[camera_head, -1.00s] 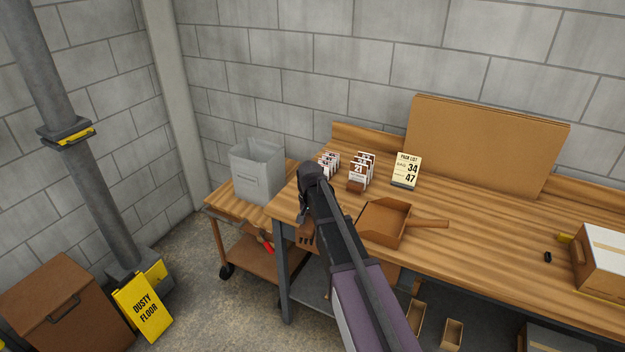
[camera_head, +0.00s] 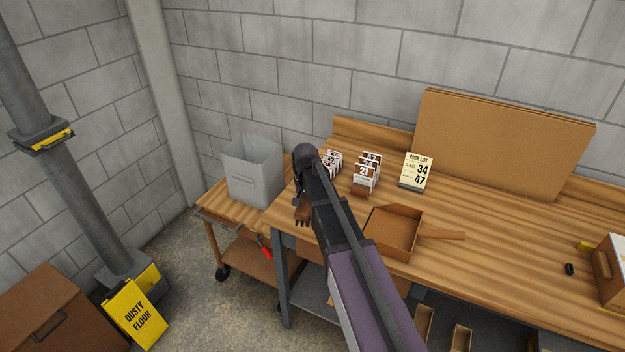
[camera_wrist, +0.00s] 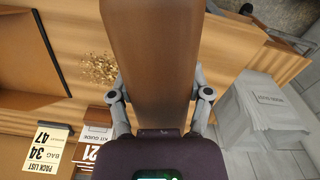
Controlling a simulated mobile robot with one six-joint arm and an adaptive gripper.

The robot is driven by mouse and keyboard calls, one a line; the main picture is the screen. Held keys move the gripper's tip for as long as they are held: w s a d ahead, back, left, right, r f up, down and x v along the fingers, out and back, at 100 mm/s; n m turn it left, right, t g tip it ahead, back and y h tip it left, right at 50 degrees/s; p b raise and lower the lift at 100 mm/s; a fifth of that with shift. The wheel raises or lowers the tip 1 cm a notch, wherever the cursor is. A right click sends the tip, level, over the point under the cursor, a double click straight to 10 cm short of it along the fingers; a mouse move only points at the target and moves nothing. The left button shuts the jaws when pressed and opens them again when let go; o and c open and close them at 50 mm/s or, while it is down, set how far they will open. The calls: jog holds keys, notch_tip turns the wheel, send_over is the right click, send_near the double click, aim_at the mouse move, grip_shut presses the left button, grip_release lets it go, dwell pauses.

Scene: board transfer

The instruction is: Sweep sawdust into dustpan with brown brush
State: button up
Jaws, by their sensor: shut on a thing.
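My gripper (camera_wrist: 157,100) is shut on the brown brush (camera_wrist: 152,50), which fills the middle of the wrist view. In the head view the brush (camera_head: 302,216) shows below my gripper at the left end of the workbench; my arm hides part of it. The sawdust (camera_wrist: 99,69) is a small tan heap on the bench, left of the brush in the wrist view. My arm hides it in the head view. The brown dustpan (camera_head: 393,232) lies on the bench to the right of my arm, handle pointing right. Its edge (camera_wrist: 44,50) shows left of the sawdust in the wrist view.
A pack list sign (camera_head: 416,172) and several kit guide cards (camera_head: 366,172) stand behind the dustpan. A grey bin (camera_head: 252,172) stands on a cart left of the bench. A cardboard panel (camera_head: 503,143) leans at the back. The bench right of the dustpan is mostly clear.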

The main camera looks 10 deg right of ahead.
jog(key=shift+w, duration=0.4)
jog(key=shift+w, duration=0.1)
jog(key=shift+w+d, duration=0.15)
jog(key=shift+w, duration=0.1)
jog(key=w+d+m, duration=0.2)
jog(key=w+d, duration=0.2)
jog(key=w, duration=0.3)
jog(key=shift+w+d+m, duration=0.15)
jog(key=shift+m, duration=0.25)
jog(key=shift+f, duration=0.1)
